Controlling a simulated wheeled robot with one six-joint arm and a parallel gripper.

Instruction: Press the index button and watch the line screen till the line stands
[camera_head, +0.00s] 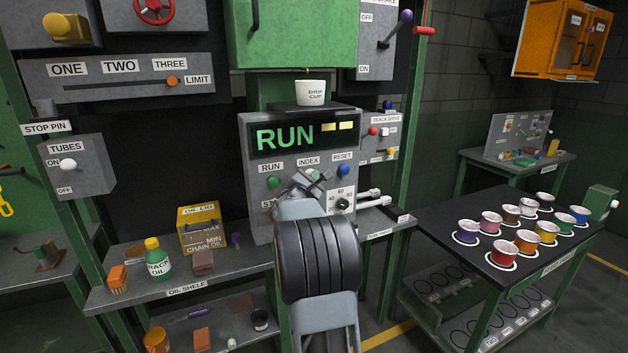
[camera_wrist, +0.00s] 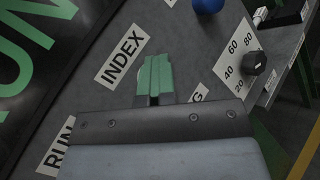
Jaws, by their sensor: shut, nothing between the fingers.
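The line screen (camera_head: 285,136) on the grey control box shows RUN in large green letters, with two pale yellow blocks at its right. Part of it also shows in the wrist view (camera_wrist: 35,45). The INDEX label (camera_head: 308,161) is above my gripper (camera_head: 312,177). In the wrist view my gripper (camera_wrist: 156,72) has its green fingers shut together, close beside the INDEX label (camera_wrist: 122,57). The index button is mostly or wholly hidden by the fingers; I cannot tell whether they touch it.
The green run button (camera_head: 273,182) is to the left and the blue reset button (camera_head: 344,169) to the right. A dial (camera_head: 343,204) is below reset. A cup (camera_head: 311,92) stands on top of the box. A table (camera_head: 430,210) with several colored pots is at right.

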